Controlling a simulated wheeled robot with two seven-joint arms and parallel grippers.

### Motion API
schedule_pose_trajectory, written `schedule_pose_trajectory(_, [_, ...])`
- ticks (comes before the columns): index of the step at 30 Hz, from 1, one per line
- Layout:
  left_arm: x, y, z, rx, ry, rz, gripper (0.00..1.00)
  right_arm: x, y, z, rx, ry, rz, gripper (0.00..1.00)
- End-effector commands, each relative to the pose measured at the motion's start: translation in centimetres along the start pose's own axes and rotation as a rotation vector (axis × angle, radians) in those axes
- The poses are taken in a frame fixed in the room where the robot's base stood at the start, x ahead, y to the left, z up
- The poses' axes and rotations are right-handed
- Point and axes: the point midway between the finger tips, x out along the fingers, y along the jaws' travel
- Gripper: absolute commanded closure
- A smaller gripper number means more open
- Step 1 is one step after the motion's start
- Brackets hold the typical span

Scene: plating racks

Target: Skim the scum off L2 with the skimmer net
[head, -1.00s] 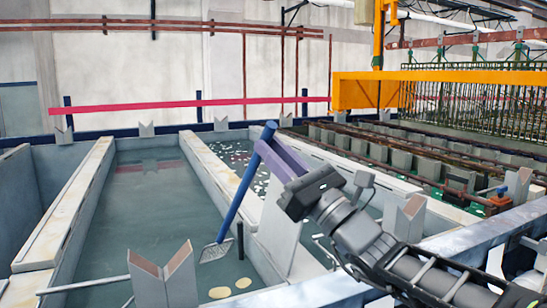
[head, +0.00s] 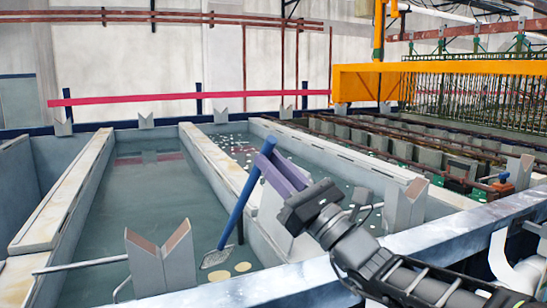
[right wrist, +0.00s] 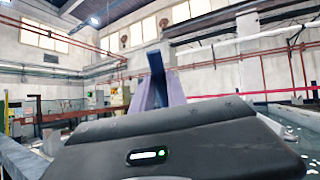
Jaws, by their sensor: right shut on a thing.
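The skimmer net has a blue handle (head: 240,200) and a small grey mesh head (head: 216,258). My right gripper (head: 268,162), with purple fingers, is shut on the upper part of the handle; the handle slants down and left. The handle also shows between the fingers in the right wrist view (right wrist: 156,62). The mesh head is at or close to the liquid of the middle tank (head: 150,200); I cannot tell whether it is submerged. Two pale yellow scum patches (head: 242,267) float just right of and below it. No tank label is legible. My left gripper is out of view.
A pale tank wall (head: 215,155) runs right of the middle tank. Beyond it, another tank holds white flecks (head: 232,145). A V-shaped rack support (head: 160,262) stands front left, another (head: 404,205) at right. A dark upright rod (head: 240,228) is close behind the net's handle.

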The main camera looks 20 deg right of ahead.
Motion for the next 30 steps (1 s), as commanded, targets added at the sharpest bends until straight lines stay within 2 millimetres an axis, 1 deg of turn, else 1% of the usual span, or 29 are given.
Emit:
schedule_pose_trajectory(1, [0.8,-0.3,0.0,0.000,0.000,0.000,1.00,-0.6,0.1,-0.9,0.000,-0.001,0.000,1.00])
schedule_pose_trajectory(3, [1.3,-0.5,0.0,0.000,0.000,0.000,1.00,-1.1,0.2,-1.7,0.001,0.000,-0.001,1.00])
schedule_pose_trajectory(20, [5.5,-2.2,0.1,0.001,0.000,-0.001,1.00,-5.0,1.1,-7.8,0.000,0.000,-0.001,1.00])
schedule_pose_trajectory(24, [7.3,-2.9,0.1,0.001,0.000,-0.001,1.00,-6.1,1.3,-9.5,0.000,-0.002,0.000,1.00])
schedule_pose_trajectory(30, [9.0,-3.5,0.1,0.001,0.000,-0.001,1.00,-7.1,1.6,-11.1,0.000,-0.002,0.000,1.00])
